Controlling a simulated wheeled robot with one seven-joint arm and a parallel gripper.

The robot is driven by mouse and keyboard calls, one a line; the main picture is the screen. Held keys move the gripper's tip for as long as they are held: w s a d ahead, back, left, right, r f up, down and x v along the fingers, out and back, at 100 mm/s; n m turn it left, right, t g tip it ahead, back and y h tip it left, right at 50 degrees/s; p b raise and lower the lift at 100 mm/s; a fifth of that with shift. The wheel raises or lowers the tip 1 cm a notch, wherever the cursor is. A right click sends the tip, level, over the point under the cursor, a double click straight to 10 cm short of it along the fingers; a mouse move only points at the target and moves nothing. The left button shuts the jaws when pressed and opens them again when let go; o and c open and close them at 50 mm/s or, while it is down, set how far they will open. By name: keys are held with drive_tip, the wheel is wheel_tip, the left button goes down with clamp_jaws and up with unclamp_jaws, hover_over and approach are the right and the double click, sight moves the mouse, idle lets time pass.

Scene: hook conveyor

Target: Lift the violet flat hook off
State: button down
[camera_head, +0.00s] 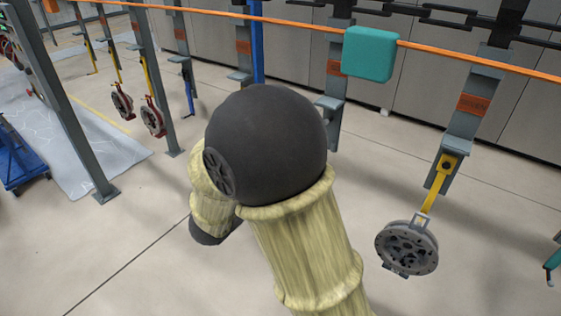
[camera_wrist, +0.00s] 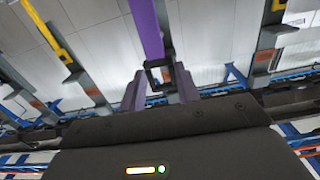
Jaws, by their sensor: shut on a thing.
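The violet flat hook (camera_wrist: 147,28) shows in the wrist view as a flat strip running from the top edge to the middle. Its end lies by a dark square frame (camera_wrist: 152,83) and a grey hanger behind. My gripper (camera_wrist: 158,88) has its dark fingers on either side of this end and is shut on the hook. The exact contact is partly hidden. In the head view my arm covers the gripper, and I cannot see the violet hook there.
A yellow hook (camera_head: 431,192) with a round grey part (camera_head: 407,249) hangs on the right. A teal box (camera_head: 369,53) is on the orange rail (camera_head: 290,22). Several hangers stand along it, some with red discs (camera_head: 153,118). A grey post (camera_head: 70,115) stands left. Floor is open below.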

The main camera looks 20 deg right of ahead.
drive_tip(key=shift+v, duration=1.25)
drive_tip(key=v, duration=0.7)
drive_tip(key=shift+p, duration=0.3)
drive_tip(key=shift+d, duration=0.1)
